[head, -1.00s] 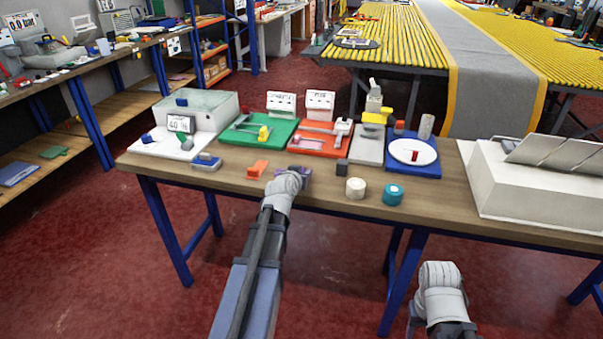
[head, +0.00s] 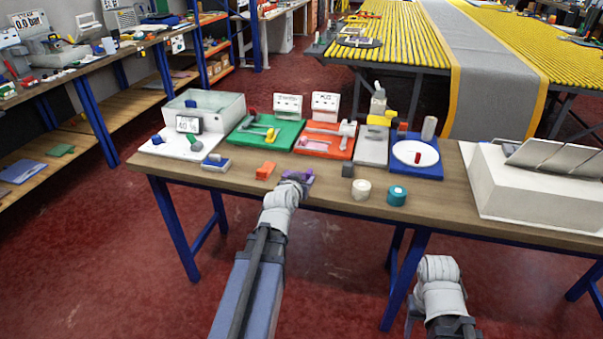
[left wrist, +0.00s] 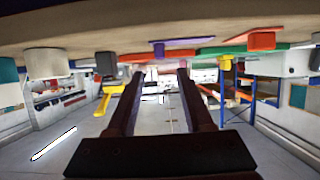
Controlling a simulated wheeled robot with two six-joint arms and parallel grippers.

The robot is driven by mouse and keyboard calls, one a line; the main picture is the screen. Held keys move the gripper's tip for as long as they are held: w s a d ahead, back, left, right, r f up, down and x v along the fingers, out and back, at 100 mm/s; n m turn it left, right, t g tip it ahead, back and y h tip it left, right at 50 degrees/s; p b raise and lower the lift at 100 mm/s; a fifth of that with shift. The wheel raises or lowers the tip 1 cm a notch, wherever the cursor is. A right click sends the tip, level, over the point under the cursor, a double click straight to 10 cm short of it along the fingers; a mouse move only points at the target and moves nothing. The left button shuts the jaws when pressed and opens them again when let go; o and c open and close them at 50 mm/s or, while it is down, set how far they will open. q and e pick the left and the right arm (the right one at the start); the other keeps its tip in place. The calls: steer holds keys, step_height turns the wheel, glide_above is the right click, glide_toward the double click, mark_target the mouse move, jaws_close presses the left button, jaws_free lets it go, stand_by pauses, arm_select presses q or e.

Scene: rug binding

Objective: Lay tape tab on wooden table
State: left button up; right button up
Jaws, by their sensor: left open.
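The wooden table (head: 328,196) stands in front of me. A small purple piece (head: 300,175) lies near its front edge, partly hidden by my left gripper (head: 291,184); I cannot tell for sure that it is the tape tab. In the left wrist view, which looks upside down, the purple piece (left wrist: 182,42) rests on the tabletop. There my left gripper (left wrist: 160,72) is open, with nothing seen between its dark fingers, apart from the piece. My right arm's pale wrist shows low at the right, in front of the table; its fingers are hidden.
An orange block (head: 265,171) lies left of the purple piece. A dark block (head: 347,168), a cream roll (head: 361,189) and a teal roll (head: 396,195) stand to its right. Green (head: 248,141) and red (head: 312,151) mats holding tools lie behind. A large white unit (head: 495,195) fills the right end.

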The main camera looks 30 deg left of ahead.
arm_select(q)
steer(key=v, duration=0.3)
steer(key=shift+p, duration=0.3)
arm_select(e)
steer(key=shift+s+a+r, duration=0.15)
steer(key=shift+s+r, duration=0.35)
steer(key=shift+r, duration=0.1)
